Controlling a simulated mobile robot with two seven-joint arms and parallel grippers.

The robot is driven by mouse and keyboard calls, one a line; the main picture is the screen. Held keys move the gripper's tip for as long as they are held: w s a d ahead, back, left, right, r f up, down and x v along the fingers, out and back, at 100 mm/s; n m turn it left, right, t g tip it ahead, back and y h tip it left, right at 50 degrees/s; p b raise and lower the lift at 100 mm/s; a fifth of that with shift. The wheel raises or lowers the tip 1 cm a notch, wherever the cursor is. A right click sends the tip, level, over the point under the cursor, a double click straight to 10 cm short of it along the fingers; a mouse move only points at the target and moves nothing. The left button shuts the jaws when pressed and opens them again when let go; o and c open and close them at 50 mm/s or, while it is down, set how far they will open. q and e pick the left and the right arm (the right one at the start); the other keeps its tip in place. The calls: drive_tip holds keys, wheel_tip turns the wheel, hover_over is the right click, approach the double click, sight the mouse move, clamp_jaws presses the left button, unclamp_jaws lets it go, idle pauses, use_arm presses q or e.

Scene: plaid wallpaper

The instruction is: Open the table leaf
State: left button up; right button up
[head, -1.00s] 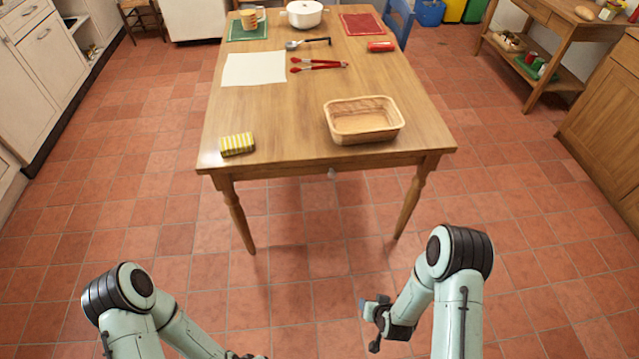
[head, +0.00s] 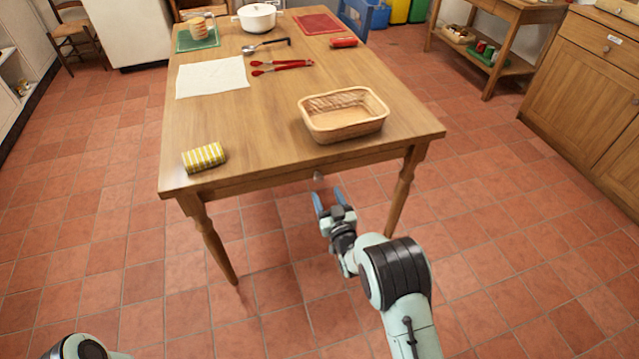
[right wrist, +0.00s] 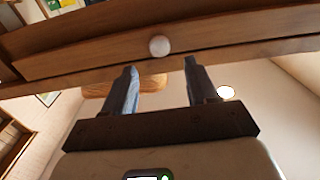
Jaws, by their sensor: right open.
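The wooden table (head: 262,120) stands ahead of me, with its near end towards me. A small pale round knob (head: 318,176) sits at the middle of its near edge, under the top. The knob also shows in the right wrist view (right wrist: 159,46), on a wooden rail just beyond the fingertips. My right gripper (head: 327,195) is open and empty, just short of the knob and slightly below it. In the right wrist view the knob lies between the lines of the two fingers (right wrist: 161,65). Only part of my left arm shows at the bottom left; its gripper is out of view.
The tiled floor around the near legs is clear.

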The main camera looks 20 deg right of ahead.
sight(319, 180)
drive_tip(key=w+b, duration=0.1)
drive_tip(key=w, duration=0.4)
drive_tip(key=shift+w+a+f, duration=0.1)
drive_tip(key=shift+w+a, duration=0.05)
drive_tip(key=shift+w, duration=0.2)
use_arm(q)
drive_tip(key=shift+w+a+f, duration=0.7)
drive_tip(key=shift+w+f, duration=0.15)
drive_tip(key=shift+f, duration=0.15)
use_arm(e)
drive_tip(key=shift+w, duration=0.6)
clamp_jaws()
